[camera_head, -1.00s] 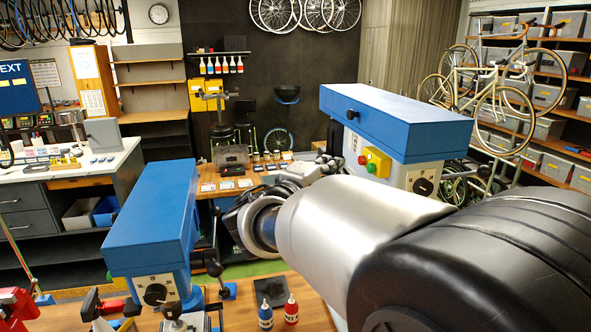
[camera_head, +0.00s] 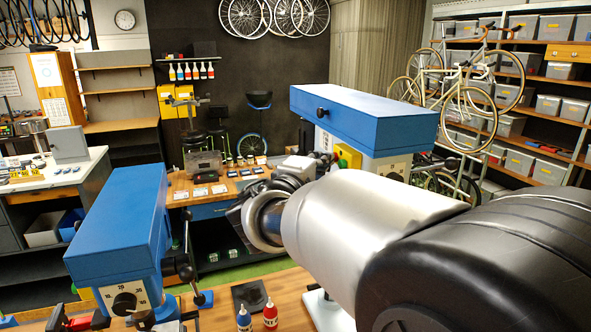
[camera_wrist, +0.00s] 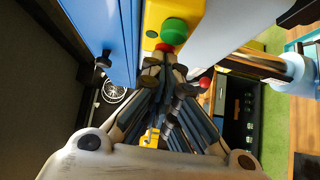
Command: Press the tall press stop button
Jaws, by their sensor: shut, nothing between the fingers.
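The tall press (camera_head: 365,118) has a blue head and a yellow switch box (camera_head: 348,155) on its front, partly hidden behind my gripper (camera_head: 318,163) in the head view. In the wrist view the yellow box (camera_wrist: 153,22) carries a green button (camera_wrist: 174,31) and, beside it, the red stop button (camera_wrist: 164,47). My gripper (camera_wrist: 165,66) is shut and empty. Its fingertips are right at the red button and overlap part of it. I cannot tell whether they touch it or whether it is pressed in.
A second blue press (camera_head: 120,225) stands on the wooden bench at left. A blue bottle (camera_head: 244,318) and a red bottle (camera_head: 270,314) stand at the bench's front. In the wrist view the tall press's blue head (camera_wrist: 105,35) lies close left of the fingers.

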